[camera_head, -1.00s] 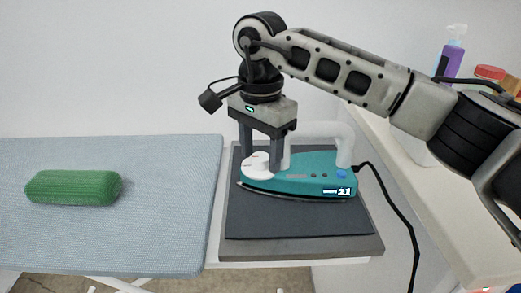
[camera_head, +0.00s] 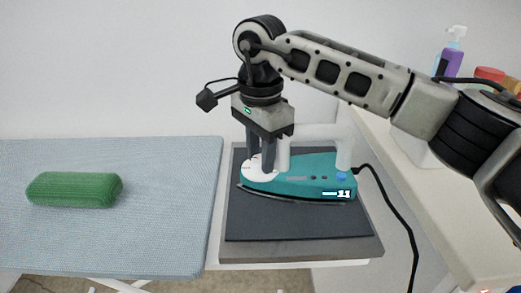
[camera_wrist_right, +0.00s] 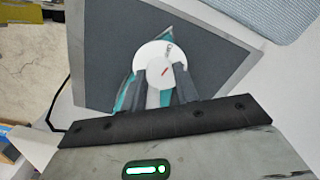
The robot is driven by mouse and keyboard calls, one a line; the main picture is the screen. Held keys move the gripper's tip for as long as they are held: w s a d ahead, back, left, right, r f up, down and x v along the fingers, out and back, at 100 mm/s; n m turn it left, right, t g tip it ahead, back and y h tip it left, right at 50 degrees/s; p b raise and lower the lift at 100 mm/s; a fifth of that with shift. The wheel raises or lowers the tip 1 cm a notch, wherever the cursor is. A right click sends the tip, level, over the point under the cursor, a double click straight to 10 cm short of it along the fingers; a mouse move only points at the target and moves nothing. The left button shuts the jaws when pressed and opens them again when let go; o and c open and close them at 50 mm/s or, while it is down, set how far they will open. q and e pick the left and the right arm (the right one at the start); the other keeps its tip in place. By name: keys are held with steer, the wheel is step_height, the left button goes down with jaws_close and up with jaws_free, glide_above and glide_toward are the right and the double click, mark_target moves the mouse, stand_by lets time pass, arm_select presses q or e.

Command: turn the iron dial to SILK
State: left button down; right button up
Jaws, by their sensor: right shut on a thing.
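The teal iron (camera_head: 300,182) rests on its dark pad (camera_head: 290,222) on the right part of the board, its tip pointing left. A white dial (camera_head: 252,172) sits on top near the tip. My right gripper (camera_head: 261,165) reaches down from above and is shut on the dial. In the right wrist view the dial (camera_wrist_right: 163,55) shows a red mark on its knob, between the fingers (camera_wrist_right: 160,88). The printed words on the dial are too small to read. My left gripper is not in view.
A black cord (camera_head: 398,210) runs from the iron down to the right. A white shelf (camera_head: 440,220) with bottles stands at right.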

steer(key=m, duration=0.2)
steer(key=shift+r+m, duration=0.1)
steer(key=shift+m, duration=0.3)
steer(key=m, duration=0.4)
steer(key=shift+p, duration=0.3)
steer(key=m, duration=0.3)
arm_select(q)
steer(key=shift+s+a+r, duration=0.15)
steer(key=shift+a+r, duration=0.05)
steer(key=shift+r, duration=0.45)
arm_select(e)
steer(key=shift+m, duration=0.8)
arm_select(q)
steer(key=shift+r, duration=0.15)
arm_select(e)
steer(key=o, duration=1)
